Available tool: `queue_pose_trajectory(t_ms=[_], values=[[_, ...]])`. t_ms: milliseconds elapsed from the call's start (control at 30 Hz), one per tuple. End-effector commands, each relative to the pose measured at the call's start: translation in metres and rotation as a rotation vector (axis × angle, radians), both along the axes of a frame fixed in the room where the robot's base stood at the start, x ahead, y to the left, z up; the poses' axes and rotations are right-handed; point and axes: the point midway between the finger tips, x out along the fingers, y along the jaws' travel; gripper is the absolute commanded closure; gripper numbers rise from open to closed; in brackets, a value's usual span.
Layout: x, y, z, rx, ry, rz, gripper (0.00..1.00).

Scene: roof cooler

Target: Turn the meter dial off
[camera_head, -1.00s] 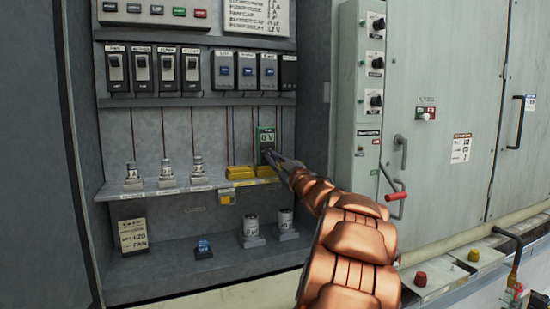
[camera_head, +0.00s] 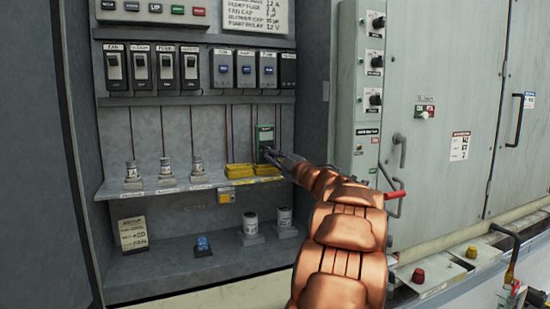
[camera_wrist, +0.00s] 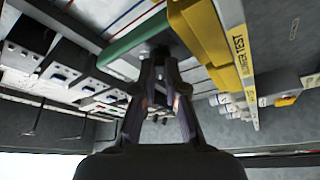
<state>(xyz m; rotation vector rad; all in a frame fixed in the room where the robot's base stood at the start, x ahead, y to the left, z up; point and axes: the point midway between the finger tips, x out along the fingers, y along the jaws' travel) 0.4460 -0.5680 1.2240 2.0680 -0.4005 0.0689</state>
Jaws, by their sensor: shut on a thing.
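Switches (camera_head: 165,68) line the panel above. Capacitors (camera_head: 251,222) stand below. The grey cabinet side wall (camera_head: 312,110) is close on the right.

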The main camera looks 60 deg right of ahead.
Motion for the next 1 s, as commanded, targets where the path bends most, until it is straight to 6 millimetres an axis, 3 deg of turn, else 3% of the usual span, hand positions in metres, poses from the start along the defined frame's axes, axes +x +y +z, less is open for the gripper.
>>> queue_pose_trajectory(t_ms=[167, 200, 400, 767, 1000], values=[[0.001, 0.0, -0.001, 0.001, 0.001, 0.001, 1.0], [0.001, 0.0, -0.001, 0.001, 0.001, 0.001, 0.87], [0.0, 0.0, 0.0, 0.001, 0.0, 0.0, 0.67], [-0.004, 0.0, -0.001, 0.001, 0.0, -0.002, 0.67], [-0.036, 0.007, -0.007, 0.003, -0.001, -0.005, 0.67]])
